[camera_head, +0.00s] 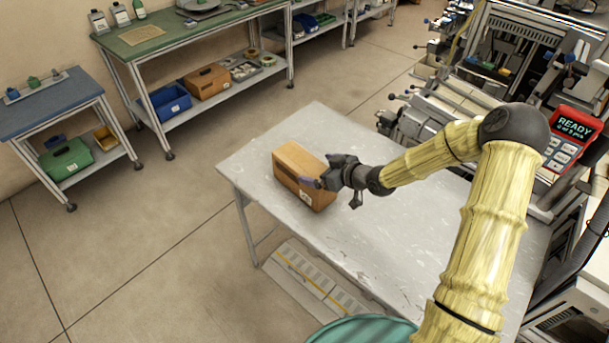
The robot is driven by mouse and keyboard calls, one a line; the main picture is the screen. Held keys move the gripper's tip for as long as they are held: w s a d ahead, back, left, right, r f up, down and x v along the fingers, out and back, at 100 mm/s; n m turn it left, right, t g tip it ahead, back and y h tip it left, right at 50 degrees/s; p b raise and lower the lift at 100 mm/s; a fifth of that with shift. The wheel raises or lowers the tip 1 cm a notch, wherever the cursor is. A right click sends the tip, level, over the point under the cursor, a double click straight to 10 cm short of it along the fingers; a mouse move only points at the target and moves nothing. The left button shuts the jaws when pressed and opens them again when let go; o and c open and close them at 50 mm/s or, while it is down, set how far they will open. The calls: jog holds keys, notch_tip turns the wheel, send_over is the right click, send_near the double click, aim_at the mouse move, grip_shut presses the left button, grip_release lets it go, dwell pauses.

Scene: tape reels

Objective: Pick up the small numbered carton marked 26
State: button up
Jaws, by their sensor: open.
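A small brown carton (290,160) stands on the grey table (400,231), near its left edge. A white label with dark marks shows low on its front side, too small to read as a number. My gripper (325,184) is open at the carton's right side, with a finger in front of or against the carton's front face. I cannot tell whether it touches. The far finger is partly hidden by the gripper body.
A machine with a red panel reading READY (573,138) stands at the right. A green-topped bench (165,38) and a blue-topped table (45,103) stand at the back left. A teal round object (365,330) is at the bottom. The table is bare around the carton.

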aim_at(306, 164)
jog(key=x, duration=0.1)
jog(key=p+x, duration=0.1)
jog(key=x, duration=0.2)
jog(key=shift+w+a+r+p, duration=0.2)
jog(key=shift+r+p, duration=0.05)
jog(key=shift+p, duration=0.05)
jog(key=shift+w+a+f, duration=0.3)
jog(key=shift+c, duration=0.4)
jog(key=shift+r, duration=0.1)
jog(key=c, duration=1.7)
jog(key=shift+o, duration=0.2)
notch_tip(306, 164, up, 9)
jog(key=shift+f+b, duration=0.1)
jog(key=shift+b, duration=0.45)
jog(key=shift+r, duration=0.65)
